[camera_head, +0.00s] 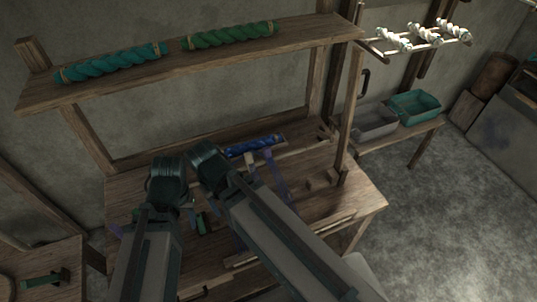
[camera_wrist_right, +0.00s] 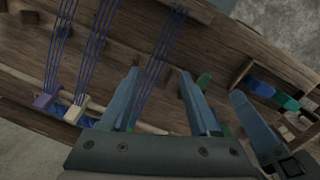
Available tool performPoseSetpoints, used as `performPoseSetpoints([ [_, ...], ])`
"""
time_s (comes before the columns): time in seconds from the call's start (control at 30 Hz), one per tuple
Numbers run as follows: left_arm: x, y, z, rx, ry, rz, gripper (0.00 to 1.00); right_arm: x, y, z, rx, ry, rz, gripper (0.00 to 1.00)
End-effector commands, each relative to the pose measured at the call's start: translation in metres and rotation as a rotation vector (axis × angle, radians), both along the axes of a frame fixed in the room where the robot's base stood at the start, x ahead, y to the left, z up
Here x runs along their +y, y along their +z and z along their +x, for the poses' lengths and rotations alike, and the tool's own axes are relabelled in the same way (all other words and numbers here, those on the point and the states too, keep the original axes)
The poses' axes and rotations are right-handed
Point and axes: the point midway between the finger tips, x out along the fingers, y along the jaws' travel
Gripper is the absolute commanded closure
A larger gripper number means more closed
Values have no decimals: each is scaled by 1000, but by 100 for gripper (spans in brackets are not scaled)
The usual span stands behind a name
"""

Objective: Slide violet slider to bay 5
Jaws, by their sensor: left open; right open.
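A small violet block (camera_wrist_right: 43,101), which looks like the violet slider, sits at the left of the right wrist view, at the foot of a group of dark blue strands. A cream block (camera_wrist_right: 76,108) sits just right of it. My right gripper (camera_wrist_right: 158,78) is open and empty, its fingers apart over the loom, to the right of the violet block. In the head view my left gripper (camera_head: 190,215) is over the loom's left part, with its fingertips small and dark. My right gripper's fingertips are hidden there behind my arms. The bay numbers cannot be read.
The wooden loom (camera_head: 355,200) has posts and a high shelf (camera_head: 270,52) with teal and green yarn twists. A blue yarn bundle (camera_head: 255,146) lies at its back. Trays (camera_head: 415,107) stand at right.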

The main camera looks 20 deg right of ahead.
Motion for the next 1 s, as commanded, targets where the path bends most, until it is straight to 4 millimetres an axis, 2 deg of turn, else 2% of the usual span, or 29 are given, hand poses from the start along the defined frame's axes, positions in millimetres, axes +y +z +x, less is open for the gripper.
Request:
performPoseSetpoints([
  [0.07, 0, 14, 0, 0, 1, 0, 50, -13, 14, 32, -1, -40, 11, 38],
  [0.17, 0, 32, 0, 0, 2, -1, 50, -45, 31, 80, -5, -105, 30, 38],
  [0.3, 0, 54, 0, 0, 5, -1, 50, -105, 53, 141, -17, -196, 60, 38],
  [0.43, 0, 68, 0, 0, 6, -1, 50, -161, 67, 179, -28, -264, 81, 38],
  [0.53, 0, 74, 0, 0, 7, -2, 50, -193, 73, 195, -35, -297, 91, 38],
  [0.63, 0, 77, 0, 0, 8, -2, 50, -212, 76, 202, -41, -317, 97, 38],
  [0.73, 0, 78, 0, 0, 8, -2, 50, -219, 76, 204, -43, -324, 99, 38],
  [1.0, 0, 72, 0, 0, 7, -2, 50, -218, 70, 203, -42, -323, 99, 38],
])
